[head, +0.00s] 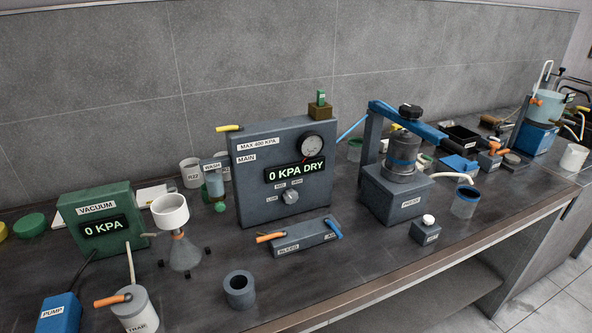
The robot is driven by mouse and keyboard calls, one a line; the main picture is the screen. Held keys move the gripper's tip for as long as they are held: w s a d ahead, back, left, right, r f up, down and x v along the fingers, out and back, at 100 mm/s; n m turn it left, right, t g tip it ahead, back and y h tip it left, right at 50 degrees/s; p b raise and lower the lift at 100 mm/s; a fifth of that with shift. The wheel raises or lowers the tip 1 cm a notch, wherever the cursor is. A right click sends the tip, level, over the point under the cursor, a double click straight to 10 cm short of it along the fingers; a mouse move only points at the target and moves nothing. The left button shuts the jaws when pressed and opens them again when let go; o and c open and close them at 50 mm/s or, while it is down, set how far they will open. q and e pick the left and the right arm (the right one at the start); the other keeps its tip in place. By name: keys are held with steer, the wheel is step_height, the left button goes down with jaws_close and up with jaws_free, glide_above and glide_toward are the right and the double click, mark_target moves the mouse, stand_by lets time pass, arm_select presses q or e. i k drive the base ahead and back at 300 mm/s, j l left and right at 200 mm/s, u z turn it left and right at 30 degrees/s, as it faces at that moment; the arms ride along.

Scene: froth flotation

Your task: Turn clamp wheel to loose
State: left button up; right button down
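A grey filter press (398,197) stands right of the middle of the bench. A metal cylinder (402,152) with a blue band sits upright on its base. A blue arm (425,124) crosses over the cylinder. A black wheel (411,111) sits on top, above the cylinder, and looks like the clamp wheel. I cannot read any loose or tight mark on it. Neither of my grippers is in view.
A grey control box (255,205) reading 0 KPA DRY stands left of the press. A bleed block (300,238) and a small grey block with a white button (425,232) lie in front. A blue-rimmed cup (465,203) stands to the right. The bench front edge is close.

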mark_target(409, 111)
steer(key=i+l+u, duration=0.15)
steer(key=l+u, duration=0.25)
steer(key=l, duration=0.6)
steer(key=l+u, duration=0.4)
steer(key=l, duration=0.6)
